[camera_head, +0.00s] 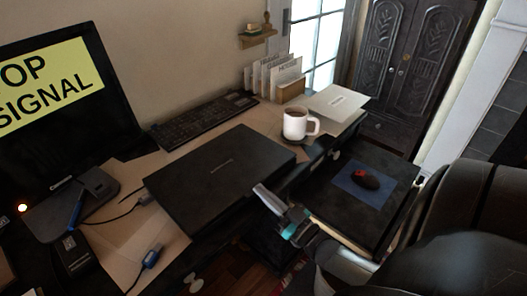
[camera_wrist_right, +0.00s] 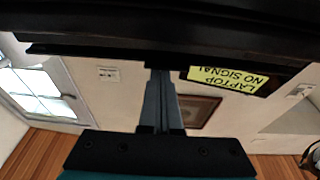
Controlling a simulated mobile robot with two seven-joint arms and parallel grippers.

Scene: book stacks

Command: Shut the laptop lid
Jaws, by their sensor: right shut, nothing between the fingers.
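The black laptop (camera_head: 220,178) lies on the desk, its dark lid down flat or nearly flat over the base, with a small pale logo on top. I cannot tell whether a thin gap stays under the lid. My right gripper (camera_head: 262,191) is at the laptop's near right edge, its fingers together and empty. In the right wrist view the closed fingers (camera_wrist_right: 160,72) reach up to a dark slab edge; contact is unclear. My left gripper is not in view.
A white mug (camera_head: 295,124) stands beyond the laptop's right side. A keyboard (camera_head: 203,119) lies behind it, and a monitor (camera_head: 55,90) stands at left. A mouse (camera_head: 366,179) on a blue pad (camera_head: 350,183) and a dark chair (camera_head: 460,225) are at right.

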